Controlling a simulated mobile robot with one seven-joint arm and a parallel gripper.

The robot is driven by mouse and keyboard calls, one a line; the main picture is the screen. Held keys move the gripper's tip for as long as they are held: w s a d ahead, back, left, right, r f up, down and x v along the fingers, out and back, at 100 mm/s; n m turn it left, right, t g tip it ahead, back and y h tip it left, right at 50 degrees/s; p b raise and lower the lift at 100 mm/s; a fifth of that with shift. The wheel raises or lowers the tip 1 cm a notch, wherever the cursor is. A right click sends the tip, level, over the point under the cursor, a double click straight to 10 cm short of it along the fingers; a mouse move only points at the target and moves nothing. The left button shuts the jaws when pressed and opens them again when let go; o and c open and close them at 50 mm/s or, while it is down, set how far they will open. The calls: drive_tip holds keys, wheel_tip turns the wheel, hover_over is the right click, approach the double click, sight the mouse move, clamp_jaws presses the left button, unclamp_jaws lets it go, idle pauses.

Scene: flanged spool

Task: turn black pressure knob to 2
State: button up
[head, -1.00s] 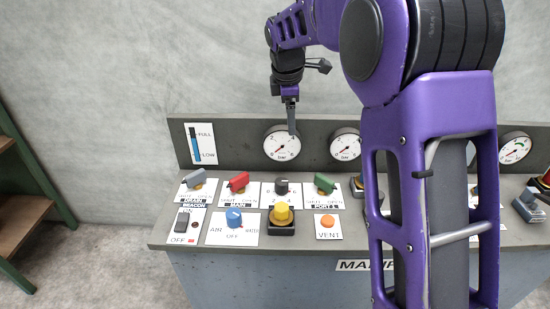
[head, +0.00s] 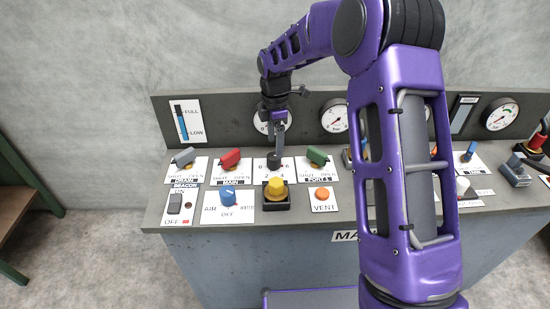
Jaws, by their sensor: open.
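The black pressure knob (head: 274,164) sits on a white numbered plate (head: 261,176) in the back row of the console, between the red and green handles. My gripper (head: 275,151) is directly above the knob, pointing down, with its fingertips at or just over its top. The fingers look narrow from here, and I cannot tell whether they touch the knob. The knob's pointer is hidden. A 6 shows at the plate's right and a 4 at its front edge; the 2 is not clearly readable.
A red handle (head: 230,158) is to the left and a green handle (head: 317,157) to the right, both close. A yellow button (head: 276,187) stands in front, beside a blue knob (head: 228,198) and an orange vent button (head: 322,193). A gauge (head: 262,122) is partly hidden behind my gripper.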

sight(273, 163)
wheel_tip(273, 163, down, 6)
drive_tip(key=shift+f, duration=0.1)
drive_tip(key=shift+c, duration=0.3)
clamp_jaws()
